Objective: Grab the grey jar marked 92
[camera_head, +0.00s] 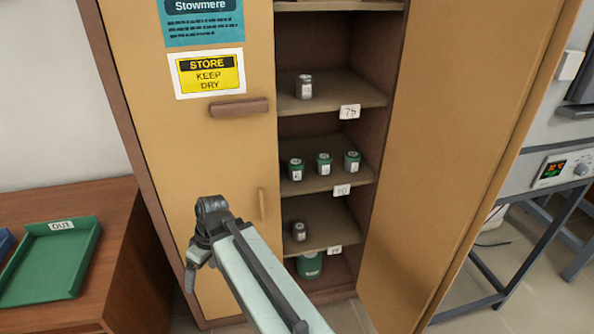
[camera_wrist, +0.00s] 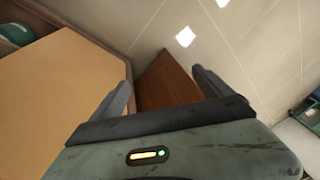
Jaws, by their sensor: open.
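Two grey jars stand in the open cabinet in the head view. One grey jar (camera_head: 304,87) is upright on the upper shelf, and the other grey jar (camera_head: 299,231) is on the lower shelf. Both have pale labels, but the numbers are too small to read, so I cannot tell which is marked 92. My gripper (camera_wrist: 161,76) is open in the wrist view, with no jar between its fingers.
Several green jars (camera_head: 323,163) stand on the middle shelf. A larger green container (camera_head: 309,265) sits at the cabinet bottom. The right cabinet door (camera_head: 455,130) is swung open. A green tray (camera_head: 55,262) marked OUT lies on a wooden desk (camera_head: 100,225) at left. A furnace (camera_head: 553,170) stands right.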

